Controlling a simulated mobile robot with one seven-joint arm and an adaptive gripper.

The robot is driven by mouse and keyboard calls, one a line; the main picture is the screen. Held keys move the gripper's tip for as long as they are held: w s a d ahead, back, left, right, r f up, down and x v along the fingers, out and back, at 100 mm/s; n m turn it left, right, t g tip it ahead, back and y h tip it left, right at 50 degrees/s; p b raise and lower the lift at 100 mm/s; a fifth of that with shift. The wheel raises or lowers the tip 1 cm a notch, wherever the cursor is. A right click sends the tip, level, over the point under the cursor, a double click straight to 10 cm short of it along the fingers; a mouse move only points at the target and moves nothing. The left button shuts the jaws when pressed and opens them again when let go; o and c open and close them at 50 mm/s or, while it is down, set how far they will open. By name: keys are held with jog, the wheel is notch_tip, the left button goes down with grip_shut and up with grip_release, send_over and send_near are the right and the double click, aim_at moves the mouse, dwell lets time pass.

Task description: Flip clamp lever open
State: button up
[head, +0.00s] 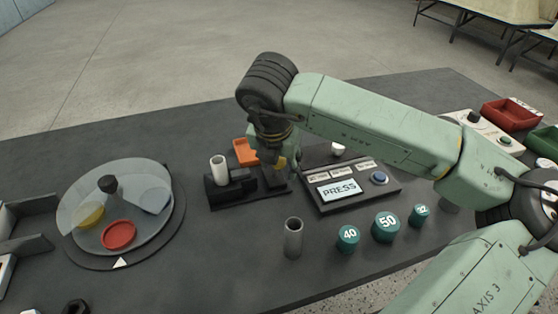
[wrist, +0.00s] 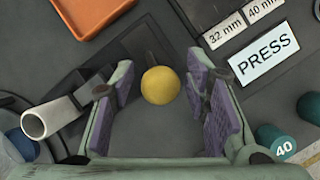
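The clamp is a dark block (head: 232,193) left of the board's centre, with a pale tube (head: 218,168) in it; the tube also shows at left in the wrist view (wrist: 58,112). A yellow ball knob (wrist: 160,85), which looks like the end of the clamp lever, sits between my fingers in the wrist view. In the head view the knob (head: 279,163) is partly hidden by my gripper (head: 272,162). My gripper is open, its purple pads (wrist: 160,97) on either side of the knob with gaps showing. The lever's shaft is mostly hidden under the knob.
An orange tray (head: 244,150) lies behind the clamp. A PRESS panel (head: 340,190) with a blue button stands close on the right. A grey cylinder (head: 293,238) and teal numbered weights (head: 386,228) stand in front. A round turntable (head: 118,215) is at left.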

grip_shut()
dwell(0.3)
dwell(0.3)
